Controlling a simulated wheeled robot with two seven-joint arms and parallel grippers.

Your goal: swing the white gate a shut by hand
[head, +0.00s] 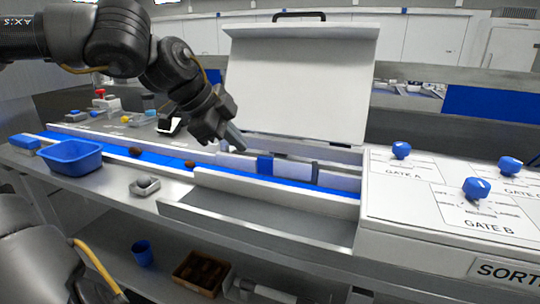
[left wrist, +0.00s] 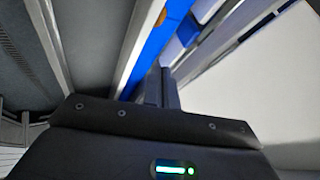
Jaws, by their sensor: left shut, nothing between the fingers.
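A low white gate panel (head: 237,162) stands along the blue belt, just left of a blue block (head: 264,165). I take it for gate a, but no label on it is readable. My left gripper (head: 236,139) is shut and empty, tilted down just above this panel; I cannot tell whether the fingertips touch it. In the left wrist view the shut fingers (left wrist: 160,88) point along the blue belt (left wrist: 158,42), with a blue block (left wrist: 188,30) beyond them. The gate's own angle is hard to read. My right gripper is not in view.
A raised white lid (head: 295,85) stands behind the gates. A control panel with blue knobs (head: 401,150) is at the right. A blue bin (head: 72,155) sits at the left front, and brown dates (head: 190,163) lie on the belt. The metal tray (head: 260,222) in front is clear.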

